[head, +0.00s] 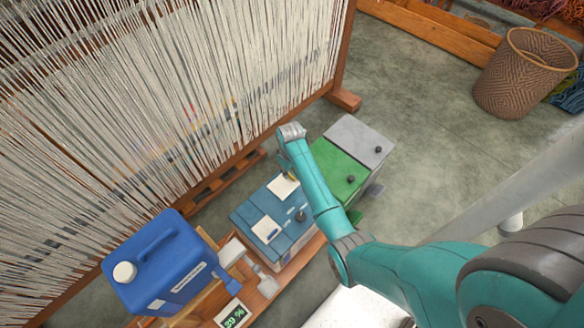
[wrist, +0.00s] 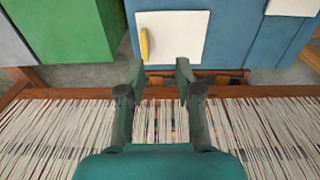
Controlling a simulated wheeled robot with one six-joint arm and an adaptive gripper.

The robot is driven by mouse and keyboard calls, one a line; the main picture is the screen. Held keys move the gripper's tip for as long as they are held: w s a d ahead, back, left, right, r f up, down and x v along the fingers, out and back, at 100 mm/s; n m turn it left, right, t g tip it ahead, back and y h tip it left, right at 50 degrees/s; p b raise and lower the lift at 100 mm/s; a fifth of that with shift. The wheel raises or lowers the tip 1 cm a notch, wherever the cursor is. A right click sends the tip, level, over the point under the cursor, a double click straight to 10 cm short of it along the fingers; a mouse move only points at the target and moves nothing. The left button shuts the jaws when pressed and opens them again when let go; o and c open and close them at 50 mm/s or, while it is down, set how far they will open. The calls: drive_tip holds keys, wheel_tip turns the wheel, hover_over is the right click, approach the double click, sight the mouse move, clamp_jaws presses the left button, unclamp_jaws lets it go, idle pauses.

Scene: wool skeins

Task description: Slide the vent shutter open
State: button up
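A white panel (wrist: 182,36) with an upright yellow tab (wrist: 144,45) near its left edge is set on the blue box (wrist: 232,35). I take it for the vent shutter; no opening shows beside it. In the head view the panel (head: 283,187) lies on the loom side of the blue box (head: 245,215), partly behind my arm. My gripper (wrist: 159,68) is open and empty in the wrist view. Its fingertips appear just below the panel in the picture, apart from the tab. In the head view my arm hides the fingers.
A green box (head: 340,165) and a grey box (head: 358,138) adjoin the blue box. A second white panel (head: 266,229) is on the blue box. The threaded loom (head: 150,110) stands close behind. A blue canister (head: 160,265) is at lower left. Open floor (head: 420,120) lies right.

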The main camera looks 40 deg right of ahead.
sight(284, 184)
drive_tip(key=shift+g, duration=0.3)
drive_tip(key=d+f, duration=0.1)
drive_tip(key=f, duration=0.2)
drive_tip(key=w+f, duration=0.1)
drive_tip(key=f, duration=0.2)
drive_tip(key=w+d+f, duration=0.1)
drive_tip(key=f, duration=0.1)
drive_tip(key=shift+d+f, duration=0.35)
drive_tip(key=shift+f, duration=0.05)
clamp_jaws()
